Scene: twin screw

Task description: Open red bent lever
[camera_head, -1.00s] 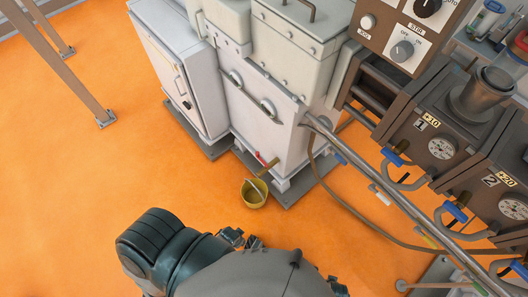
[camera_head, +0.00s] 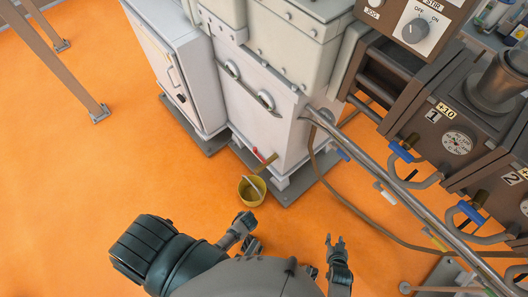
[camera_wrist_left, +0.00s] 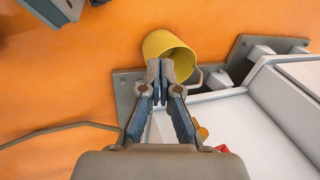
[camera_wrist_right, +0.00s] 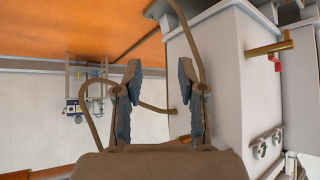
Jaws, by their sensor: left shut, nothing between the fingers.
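The red lever (camera_head: 257,154) sits on a brass pipe (camera_head: 266,163) low on the front of the white cabinet. It shows at the right of the right wrist view (camera_wrist_right: 275,62), beneath the brass pipe there. In the left wrist view a small part of the red lever (camera_wrist_left: 222,149) shows, mostly hidden by my gripper. My left gripper (camera_wrist_left: 161,74) is shut and empty, with its tips in front of the yellow bucket. My right gripper (camera_head: 335,241) is open and empty, apart from the lever, lower right of it in the head view. Its fingers (camera_wrist_right: 158,90) are spread.
A yellow bucket (camera_head: 252,190) stands on the orange floor below the pipe. A brown hose (camera_head: 345,203) runs across the floor from the white cabinet (camera_head: 262,125). Long metal pipes (camera_head: 408,193) and gauge units (camera_head: 455,140) stand at the right. The left floor is open.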

